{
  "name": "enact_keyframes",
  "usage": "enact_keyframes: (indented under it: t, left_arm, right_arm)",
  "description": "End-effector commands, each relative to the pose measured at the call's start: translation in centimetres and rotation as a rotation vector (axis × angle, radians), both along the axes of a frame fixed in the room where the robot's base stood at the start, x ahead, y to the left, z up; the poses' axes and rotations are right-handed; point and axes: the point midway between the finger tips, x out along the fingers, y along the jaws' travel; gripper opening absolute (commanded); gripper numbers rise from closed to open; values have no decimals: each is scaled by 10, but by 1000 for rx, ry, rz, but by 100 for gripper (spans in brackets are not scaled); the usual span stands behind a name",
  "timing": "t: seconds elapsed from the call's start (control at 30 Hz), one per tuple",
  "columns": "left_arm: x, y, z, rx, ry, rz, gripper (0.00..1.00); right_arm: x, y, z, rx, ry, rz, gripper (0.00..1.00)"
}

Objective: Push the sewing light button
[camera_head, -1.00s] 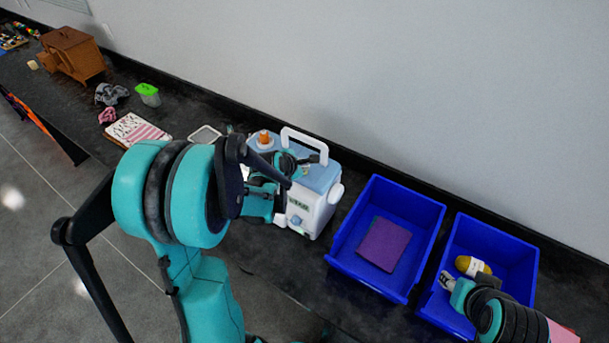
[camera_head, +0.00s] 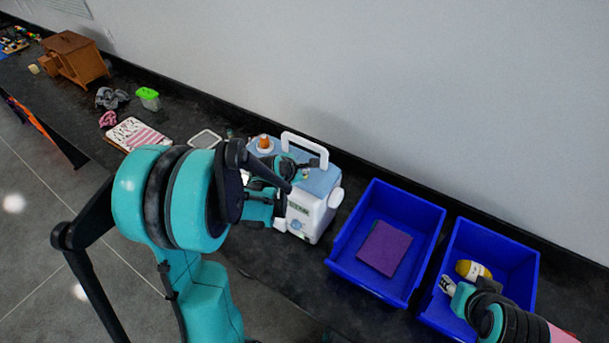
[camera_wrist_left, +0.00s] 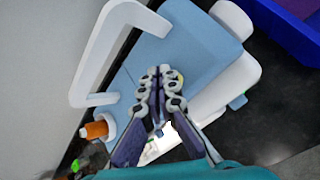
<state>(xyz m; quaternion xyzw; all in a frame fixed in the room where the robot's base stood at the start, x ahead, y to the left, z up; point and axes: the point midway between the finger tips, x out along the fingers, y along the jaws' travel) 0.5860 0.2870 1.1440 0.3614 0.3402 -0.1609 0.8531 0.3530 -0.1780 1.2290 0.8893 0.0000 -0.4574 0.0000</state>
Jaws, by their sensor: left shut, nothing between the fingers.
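The sewing machine (camera_head: 318,180), white with a light blue top and white handle, stands on the dark counter. In the left wrist view its blue top (camera_wrist_left: 200,42) lies below the fingers. My left gripper (camera_head: 306,168) is shut and empty over the machine's top. Its fingertips (camera_wrist_left: 160,78) are together; I cannot tell whether they touch the machine. A small yellowish spot (camera_wrist_left: 180,77) shows beside them, partly hidden; I cannot tell whether it is the light button. My right gripper (camera_head: 447,285) is at the right blue bin, too small to tell open or shut.
An orange spool (camera_head: 264,143) stands on the machine's top. The left blue bin (camera_head: 420,205) holds a purple cloth (camera_head: 383,248). The right blue bin (camera_head: 520,257) holds a yellow item (camera_head: 472,270). A wall runs behind the counter. Fabric and a wooden box (camera_head: 75,58) lie left.

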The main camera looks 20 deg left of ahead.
Motion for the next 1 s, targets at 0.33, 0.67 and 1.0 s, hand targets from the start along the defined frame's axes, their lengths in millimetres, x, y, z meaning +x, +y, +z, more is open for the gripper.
enact_keyframes:
  t: [0.33,0.67,1.0]
  left_arm:
    - [0,0,-2,0,0,0,0]
    - [0,0,-9,0,0,0,0]
    - [0,0,-10,0,0,0,0]
  right_arm:
    - [0,0,-2,0,0,0,40]
    - [0,0,-11,0,0,0,40]
    - [0,0,-11,0,0,0,40]
